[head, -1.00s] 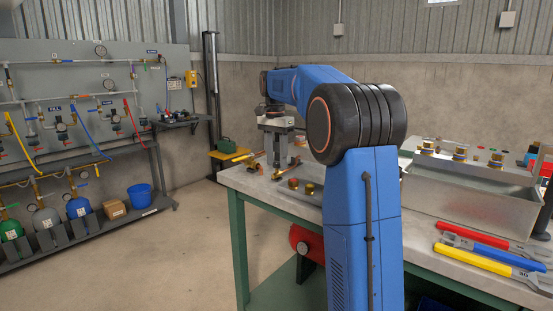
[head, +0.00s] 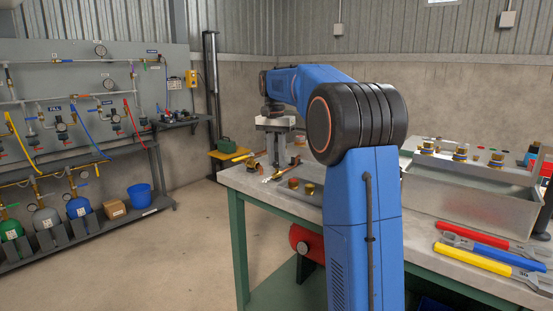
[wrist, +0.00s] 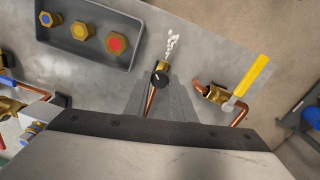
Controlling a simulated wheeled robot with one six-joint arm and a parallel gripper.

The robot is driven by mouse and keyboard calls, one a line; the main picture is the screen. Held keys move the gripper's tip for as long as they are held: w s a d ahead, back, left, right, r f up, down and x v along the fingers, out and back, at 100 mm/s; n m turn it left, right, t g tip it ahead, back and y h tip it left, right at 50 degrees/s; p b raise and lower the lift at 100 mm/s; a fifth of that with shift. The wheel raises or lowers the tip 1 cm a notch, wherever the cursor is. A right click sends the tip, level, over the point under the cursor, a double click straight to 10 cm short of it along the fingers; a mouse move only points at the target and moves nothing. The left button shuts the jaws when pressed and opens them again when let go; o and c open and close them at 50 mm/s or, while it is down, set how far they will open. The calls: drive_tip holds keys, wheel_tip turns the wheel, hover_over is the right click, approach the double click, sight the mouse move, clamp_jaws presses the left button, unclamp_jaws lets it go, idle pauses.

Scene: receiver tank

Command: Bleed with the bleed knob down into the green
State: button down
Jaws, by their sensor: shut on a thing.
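In the wrist view, a small black knob (wrist: 160,79) with a white mark sits on a brass fitting (wrist: 163,66) on a copper pipe. My gripper (wrist: 162,88) reaches to it, its grey fingers on either side, shut on the knob. A white puff (wrist: 172,41) comes out of the fitting's far end. In the head view my gripper (head: 277,163) points down at the bench's far left end; its hold there is too small to make out. No gauge face with a green band is readable at the bench.
A grey tray (wrist: 127,60) holds brass fittings with blue, yellow and red centres. A yellow-handled valve (wrist: 250,80) stands right of my fingers. Wrenches (head: 490,255) and a metal tank (head: 470,205) occupy the bench's right side.

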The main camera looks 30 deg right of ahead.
sight(274, 163)
drive_tip(key=shift+n, duration=1.5)
drive_tip(key=c, duration=1.5)
unclamp_jaws()
drive_tip(key=shift+w+a+r, duration=0.15)
drive_tip(key=shift+r, duration=4.2)
drive_tip(key=shift+w+a+r, duration=0.1)
drive_tip(key=shift+a+r, duration=0.05)
drive_tip(key=shift+r, duration=4.2)
